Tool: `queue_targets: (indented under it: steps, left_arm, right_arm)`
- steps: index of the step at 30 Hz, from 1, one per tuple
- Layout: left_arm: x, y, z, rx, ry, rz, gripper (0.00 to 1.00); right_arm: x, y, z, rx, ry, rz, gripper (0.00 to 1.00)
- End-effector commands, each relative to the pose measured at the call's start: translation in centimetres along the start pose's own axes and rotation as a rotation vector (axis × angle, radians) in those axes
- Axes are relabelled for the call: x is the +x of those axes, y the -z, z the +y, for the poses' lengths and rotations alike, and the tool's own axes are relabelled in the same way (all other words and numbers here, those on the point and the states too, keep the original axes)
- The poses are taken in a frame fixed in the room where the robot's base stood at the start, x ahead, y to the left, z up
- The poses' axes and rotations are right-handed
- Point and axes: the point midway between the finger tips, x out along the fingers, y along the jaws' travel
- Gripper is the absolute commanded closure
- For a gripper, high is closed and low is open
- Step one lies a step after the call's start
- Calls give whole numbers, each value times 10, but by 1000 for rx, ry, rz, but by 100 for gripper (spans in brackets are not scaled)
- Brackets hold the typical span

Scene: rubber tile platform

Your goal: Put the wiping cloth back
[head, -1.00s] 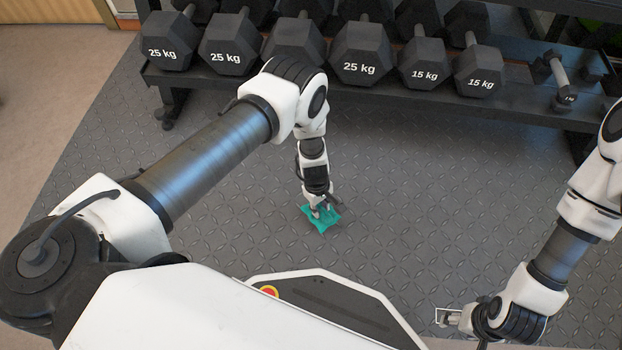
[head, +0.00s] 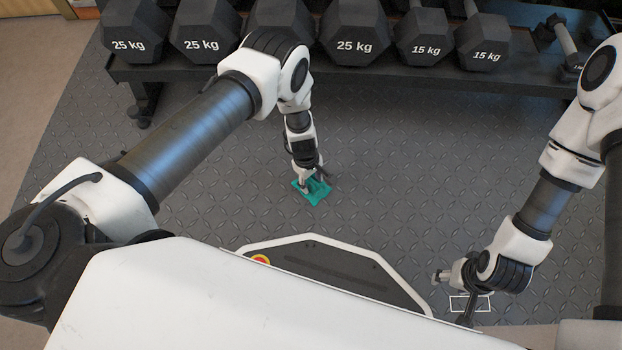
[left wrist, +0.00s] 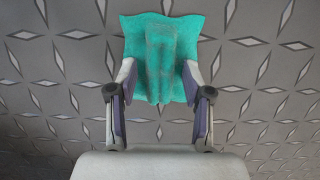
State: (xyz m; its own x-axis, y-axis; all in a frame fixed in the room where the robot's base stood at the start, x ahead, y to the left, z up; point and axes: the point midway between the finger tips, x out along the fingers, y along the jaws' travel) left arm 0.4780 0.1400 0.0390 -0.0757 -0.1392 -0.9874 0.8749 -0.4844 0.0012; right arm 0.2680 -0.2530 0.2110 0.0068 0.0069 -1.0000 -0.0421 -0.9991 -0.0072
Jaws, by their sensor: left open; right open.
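The teal wiping cloth (head: 317,194) lies on the grey floor, ahead of my base in the head view. In the left wrist view the cloth (left wrist: 160,35) is spread out with a raised fold along its middle. My left gripper (head: 309,184) is right over the cloth, pointing down. In the left wrist view the open left fingers (left wrist: 157,88) stand on either side of the fold; I cannot tell whether they touch it. My right gripper (head: 437,277) is open and empty, low at the right of my base, far from the cloth.
A black rack (head: 400,82) with several dumbbells stands along the back. A white rectangular outline (head: 484,296) shows by my right gripper, partly hidden by it. The diamond-pattern floor (head: 420,170) between the arms is clear.

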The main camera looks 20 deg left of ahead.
Motion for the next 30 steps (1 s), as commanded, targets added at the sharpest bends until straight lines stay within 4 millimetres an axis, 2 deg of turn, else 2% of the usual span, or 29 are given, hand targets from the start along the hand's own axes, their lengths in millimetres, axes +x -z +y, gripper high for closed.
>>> queue_targets:
  steps: [7,10,14,21,25,30]
  left_arm:
    - [-1,0,0,0,0,0,48]
    - [-9,-1,0,0,0,0,48]
    - [-38,-2,0,-2,-1,1,48]
    - [-100,-2,0,0,0,0,48]
    - [-120,-2,0,-1,0,0,48]
    - [-125,-1,0,0,1,-1,48]
  right_arm:
    - [-1,0,0,0,0,0,45]
    - [-9,0,0,-1,0,-1,45]
    - [-28,-1,0,-3,0,-2,45]
    - [-67,0,-1,-3,0,-2,45]
    - [-76,0,-1,-3,0,-2,45]
    - [-77,-1,-1,-3,0,-2,45]
